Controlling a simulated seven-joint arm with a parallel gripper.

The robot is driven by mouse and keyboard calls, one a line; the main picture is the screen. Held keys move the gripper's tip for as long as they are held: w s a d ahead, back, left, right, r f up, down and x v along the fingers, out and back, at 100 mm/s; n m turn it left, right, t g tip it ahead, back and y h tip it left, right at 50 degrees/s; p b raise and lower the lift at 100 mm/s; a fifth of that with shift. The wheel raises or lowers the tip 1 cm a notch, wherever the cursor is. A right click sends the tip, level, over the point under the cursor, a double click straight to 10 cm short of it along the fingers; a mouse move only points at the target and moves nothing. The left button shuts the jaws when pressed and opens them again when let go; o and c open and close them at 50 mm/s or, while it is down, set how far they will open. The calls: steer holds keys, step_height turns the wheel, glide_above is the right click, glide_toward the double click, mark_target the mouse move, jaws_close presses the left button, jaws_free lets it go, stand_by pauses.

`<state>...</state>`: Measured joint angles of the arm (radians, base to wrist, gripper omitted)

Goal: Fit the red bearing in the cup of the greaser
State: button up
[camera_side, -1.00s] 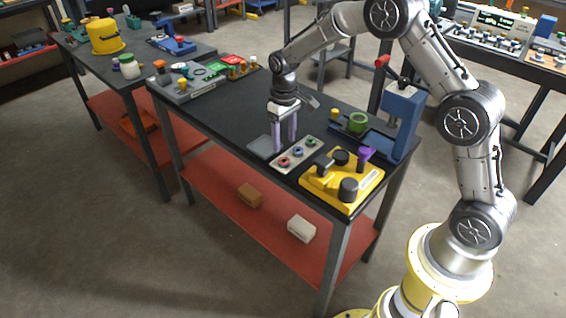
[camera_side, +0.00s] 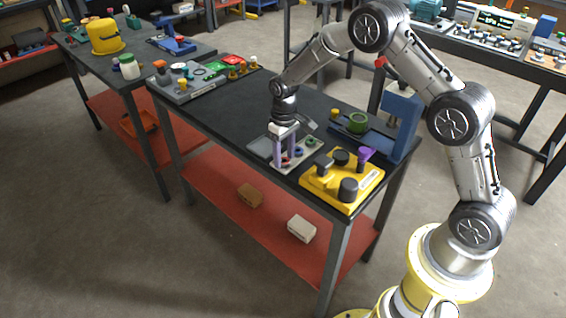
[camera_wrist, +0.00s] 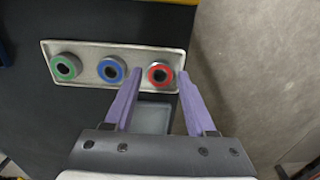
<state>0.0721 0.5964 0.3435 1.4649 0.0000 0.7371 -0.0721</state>
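The red bearing (camera_wrist: 160,85), a ring with a dark centre, sits at one end of a pale tray (camera_wrist: 95,46) in the wrist view. It shows small between my fingers in the side view (camera_side: 285,163). My gripper (camera_wrist: 160,73) is open, with one purple finger on each side of the red bearing; I cannot tell whether the tips are beside it or just above. A blue stand (camera_side: 401,112) with a green ring-shaped cup (camera_side: 358,123) on its base is at the right end of the table; it may be the greaser, but I cannot be sure.
The tray also holds a blue bearing (camera_wrist: 111,69) and a green bearing (camera_wrist: 65,67). A yellow block (camera_side: 342,182) with black knobs and a purple funnel (camera_side: 366,153) stands at the front right. A grey plate (camera_side: 262,146) lies left of the tray. The table's middle is clear.

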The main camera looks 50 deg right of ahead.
steer(key=c, duration=0.7)
steer(key=shift+c, duration=0.2)
steer(key=shift+r, duration=0.2)
steer(key=shift+r, duration=1.1)
